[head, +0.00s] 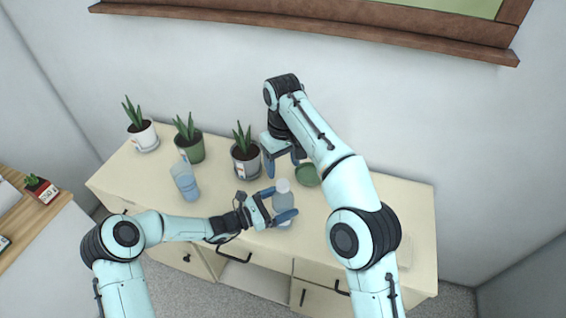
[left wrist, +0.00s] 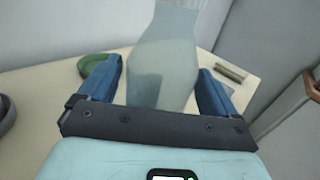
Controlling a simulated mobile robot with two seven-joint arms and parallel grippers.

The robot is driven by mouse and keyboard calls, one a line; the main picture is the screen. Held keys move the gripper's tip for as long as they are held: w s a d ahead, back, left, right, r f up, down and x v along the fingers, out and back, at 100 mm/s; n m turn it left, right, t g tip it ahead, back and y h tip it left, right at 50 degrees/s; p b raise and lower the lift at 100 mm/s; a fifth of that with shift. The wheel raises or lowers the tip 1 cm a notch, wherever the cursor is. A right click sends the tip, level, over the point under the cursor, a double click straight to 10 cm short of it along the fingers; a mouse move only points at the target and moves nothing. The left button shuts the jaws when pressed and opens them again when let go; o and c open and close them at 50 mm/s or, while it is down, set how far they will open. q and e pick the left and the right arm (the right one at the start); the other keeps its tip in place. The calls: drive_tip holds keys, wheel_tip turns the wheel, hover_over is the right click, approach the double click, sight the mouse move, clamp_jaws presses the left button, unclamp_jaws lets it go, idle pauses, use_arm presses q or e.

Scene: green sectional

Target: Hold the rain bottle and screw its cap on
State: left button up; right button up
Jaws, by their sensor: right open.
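The rain bottle (head: 283,207), pale and translucent, stands about upright near the counter's front edge. A whitish rounded piece (head: 283,185) shows at its top; I cannot tell if it is a seated cap. My left gripper (head: 280,204) reaches in from the left with its blue fingers on either side of the bottle and appears shut on it.
A green round dish (head: 307,175) lies behind and right of the bottle. A grey-potted plant (head: 246,165) is close left of my right gripper. A green pot (head: 190,149), a white pot (head: 145,136) and a light blue container (head: 185,183) stand further left. The counter's right side looks mostly clear.

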sight(283, 189)
drive_tip(key=f, duration=0.1)
drive_tip(key=s+f+b, duration=0.1)
drive_tip(key=f, duration=0.1)
drive_tip(key=f+b, duration=0.1)
drive_tip(key=shift+s+f, duration=0.15)
drive_tip(key=shift+s, duration=0.15)
use_arm(q)
drive_tip(key=v, duration=1.3)
drive_tip(key=shift+a, duration=0.15)
drive_tip(key=shift+s, duration=0.15)
